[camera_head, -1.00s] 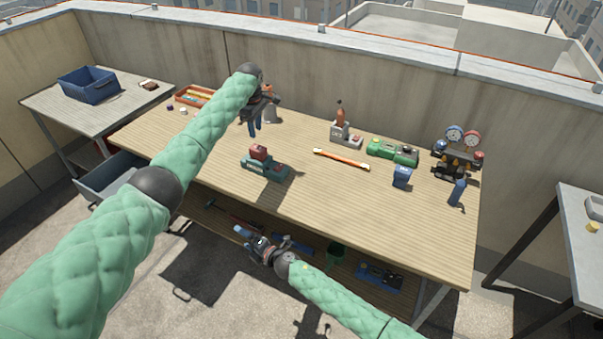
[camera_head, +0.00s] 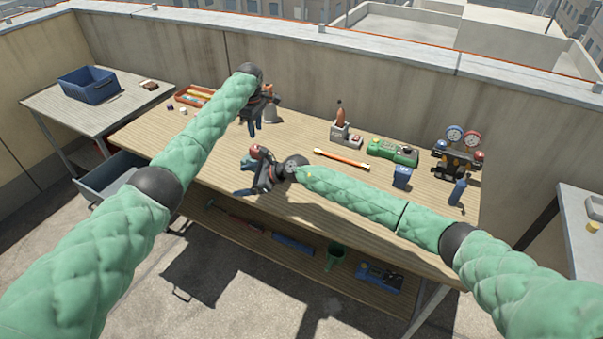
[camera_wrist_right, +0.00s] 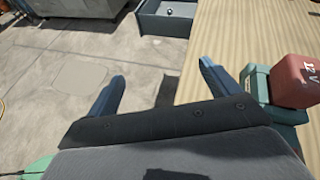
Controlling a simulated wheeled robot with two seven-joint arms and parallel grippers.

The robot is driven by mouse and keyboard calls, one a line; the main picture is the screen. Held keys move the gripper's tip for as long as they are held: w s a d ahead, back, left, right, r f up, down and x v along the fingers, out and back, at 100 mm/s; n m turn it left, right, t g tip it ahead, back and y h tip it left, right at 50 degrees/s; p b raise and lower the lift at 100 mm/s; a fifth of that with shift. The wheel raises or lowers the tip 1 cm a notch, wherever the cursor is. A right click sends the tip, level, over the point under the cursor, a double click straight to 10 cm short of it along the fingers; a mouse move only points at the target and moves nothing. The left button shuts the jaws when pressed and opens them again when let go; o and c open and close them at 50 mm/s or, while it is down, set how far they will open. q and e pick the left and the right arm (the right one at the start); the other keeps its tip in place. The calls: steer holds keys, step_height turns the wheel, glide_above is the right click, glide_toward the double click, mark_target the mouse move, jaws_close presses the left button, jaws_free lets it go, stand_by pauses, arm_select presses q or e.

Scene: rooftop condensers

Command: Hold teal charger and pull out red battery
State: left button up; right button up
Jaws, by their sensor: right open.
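The teal charger (camera_head: 247,161) is on the wooden bench, with the red battery (camera_head: 256,152) seated on it. My right gripper (camera_head: 247,178) is beside the charger and hides much of it in the head view. In the right wrist view the same gripper (camera_wrist_right: 162,75) is open and empty. The charger (camera_wrist_right: 258,84) and the battery (camera_wrist_right: 298,82) stand to the right of its right finger, outside the jaws. My left gripper (camera_head: 252,122) is over the back of the bench, behind the charger. Its jaw opening cannot be made out.
An orange-ended bar (camera_head: 341,159), a green charger (camera_head: 392,152), a blue block (camera_head: 402,177) and a gauge set (camera_head: 456,155) are on the bench's right side. A red tray (camera_head: 194,95) is at the back left. An open drawer (camera_head: 108,179) juts out at left.

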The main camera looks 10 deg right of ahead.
steer(key=w+d+r+n+t+h, duration=0.1)
steer(key=w+d+r+n, duration=0.2)
steer(key=w+d+r, duration=0.5)
steer(key=w+d+r+n+t+h, duration=0.1)
steer(key=d+r+n, duration=0.4)
steer(key=r, duration=0.6)
steer(key=w+d+r+n+t+h, duration=0.1)
steer(key=w+d+r+n+h, duration=0.1)
steer(key=w+d+r, duration=0.55)
steer(key=s+f+m, duration=0.3)
steer(key=f+m, duration=0.2)
steer(key=f, duration=0.5)
steer(key=s+f+m+y, duration=0.1)
steer(key=s+f+m, duration=0.2)
steer(key=f, duration=0.7)
steer(key=s+f+m+t+y, duration=0.1)
steer(key=s+f+m, duration=0.3)
steer(key=f+m, duration=0.3)
steer(key=shift+s+a+f, duration=0.1)
steer(key=shift+a+f, duration=0.05)
steer(key=shift+f, duration=0.9)
steer(key=shift+a+f, duration=0.15)
steer(key=shift+f, duration=0.9)
steer(key=shift+a+f, duration=0.1)
steer(key=shift+f, duration=0.15)
steer(key=shift+a+f+m, duration=0.15)
steer(key=shift+a+m, duration=0.05)
steer(key=shift+m, duration=0.1)
steer(key=shift+x, duration=3.55)
